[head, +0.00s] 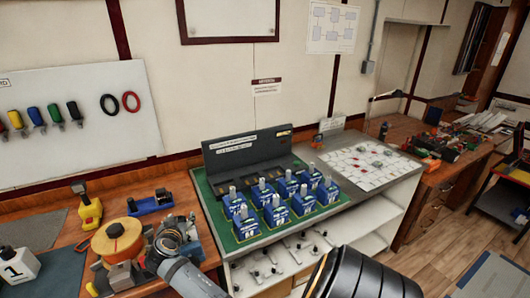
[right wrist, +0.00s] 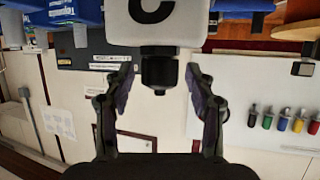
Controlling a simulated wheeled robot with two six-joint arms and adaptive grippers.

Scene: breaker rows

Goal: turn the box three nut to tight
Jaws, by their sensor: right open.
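A white box (right wrist: 150,28) with part of a dark curved number on it shows upside down in the right wrist view. Its number is cut off, so I cannot tell which box it is. A black round nut or cap (right wrist: 160,72) sticks out of it. My right gripper (right wrist: 158,80) is open, with one finger on each side of the nut and a gap on both sides. In the head view my right gripper (head: 165,241) is at the lower left and hides what it is at. My left gripper is not in view.
A white box marked 1 (head: 17,266) stands at the left edge. An orange spool (head: 117,238) is close beside my right gripper. Several blue breaker boxes (head: 277,211) stand on a green mat to the right, before a dark console (head: 236,152). Tools hang on a wall panel (head: 85,85).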

